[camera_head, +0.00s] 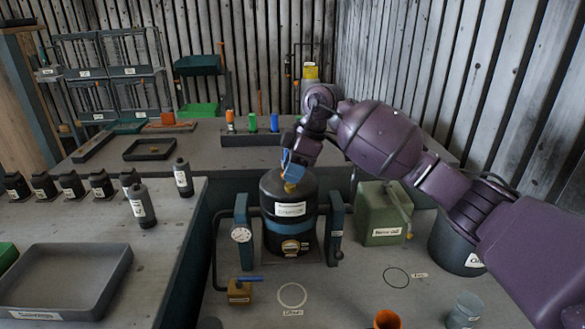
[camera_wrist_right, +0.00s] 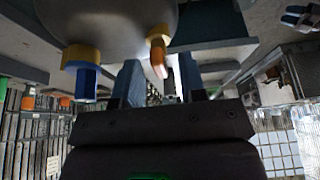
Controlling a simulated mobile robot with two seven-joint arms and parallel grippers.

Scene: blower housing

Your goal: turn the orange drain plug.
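The black tank (camera_head: 288,222) with a blue band stands upright on the bench. My right gripper (camera_head: 291,168) is pointed down over its top, where a small yellow fitting (camera_head: 290,187) shows. In the right wrist view, the orange plug (camera_wrist_right: 158,62) sits in a yellow collar on a grey rounded surface. My right gripper (camera_wrist_right: 159,64) is open, its fingers on either side of the plug, with gaps visible on both sides. A blue plug (camera_wrist_right: 83,82) in another yellow collar is left of the fingers. The orange plug is not clearly visible in the head view. My left gripper is not in view.
A dial gauge (camera_head: 241,234) and blue-green posts flank the tank. A green can (camera_head: 382,214) is to its right, and a brass valve with blue handle (camera_head: 239,291) is at front left. An orange cup (camera_head: 387,320) stands in front. Bench around the marked circles is clear.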

